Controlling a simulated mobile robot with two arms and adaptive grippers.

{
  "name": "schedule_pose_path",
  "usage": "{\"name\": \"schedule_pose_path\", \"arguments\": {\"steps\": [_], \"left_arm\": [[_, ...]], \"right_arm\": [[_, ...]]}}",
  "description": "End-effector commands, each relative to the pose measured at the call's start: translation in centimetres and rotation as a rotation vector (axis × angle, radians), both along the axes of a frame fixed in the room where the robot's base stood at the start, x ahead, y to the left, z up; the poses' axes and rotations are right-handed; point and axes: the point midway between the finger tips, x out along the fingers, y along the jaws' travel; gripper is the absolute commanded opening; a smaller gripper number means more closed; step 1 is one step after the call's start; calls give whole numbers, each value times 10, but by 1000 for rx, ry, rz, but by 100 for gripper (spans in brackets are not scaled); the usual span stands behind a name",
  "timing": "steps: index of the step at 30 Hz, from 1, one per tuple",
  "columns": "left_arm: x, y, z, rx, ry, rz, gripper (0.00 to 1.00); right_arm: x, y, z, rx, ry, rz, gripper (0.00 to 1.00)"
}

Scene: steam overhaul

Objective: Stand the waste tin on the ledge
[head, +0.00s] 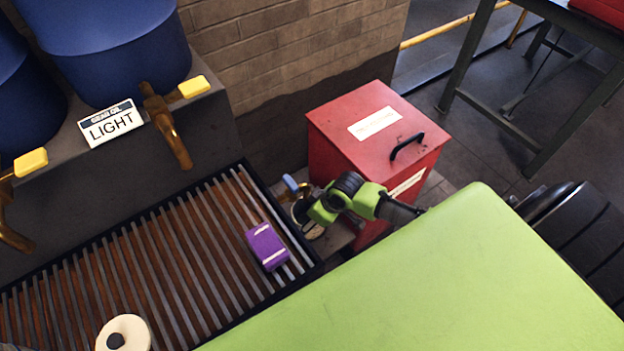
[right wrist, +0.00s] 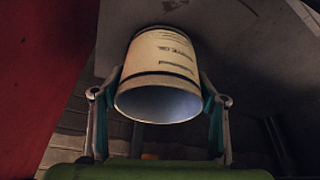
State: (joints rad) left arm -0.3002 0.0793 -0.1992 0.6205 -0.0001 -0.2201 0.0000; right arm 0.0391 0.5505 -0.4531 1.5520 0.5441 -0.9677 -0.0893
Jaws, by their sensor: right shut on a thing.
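The waste tin (right wrist: 162,55) is cream with dark print and a dark band, and its open mouth faces the camera in the right wrist view. My right gripper (right wrist: 160,100) is shut on it, with one finger on each side. In the head view the right gripper (head: 304,206) is between the slatted grate and the red bin, and the tin (head: 312,230) is mostly hidden by the gripper. A grey ledge-like surface (head: 337,240) shows below the gripper; I cannot tell whether the tin touches it. My left gripper is not in view.
A red lidded bin (head: 345,128) stands close behind the right gripper. The slatted grate (head: 200,250) holds a purple block (head: 267,246). A cream round thing (head: 132,328) is at lower left. Blue drums (head: 115,50) with brass taps (head: 170,125) stand at upper left.

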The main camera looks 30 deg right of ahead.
Motion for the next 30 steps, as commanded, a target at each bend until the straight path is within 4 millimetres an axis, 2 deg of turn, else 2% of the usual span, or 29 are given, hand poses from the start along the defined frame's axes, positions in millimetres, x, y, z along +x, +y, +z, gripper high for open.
{"name": "schedule_pose_path", "arguments": {"steps": [27,28,30], "left_arm": [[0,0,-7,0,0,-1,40],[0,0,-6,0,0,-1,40],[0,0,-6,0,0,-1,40]], "right_arm": [[0,0,-12,0,-1,1,40],[0,0,-11,1,-2,1,71],[0,0,-11,0,-1,1,86]]}}
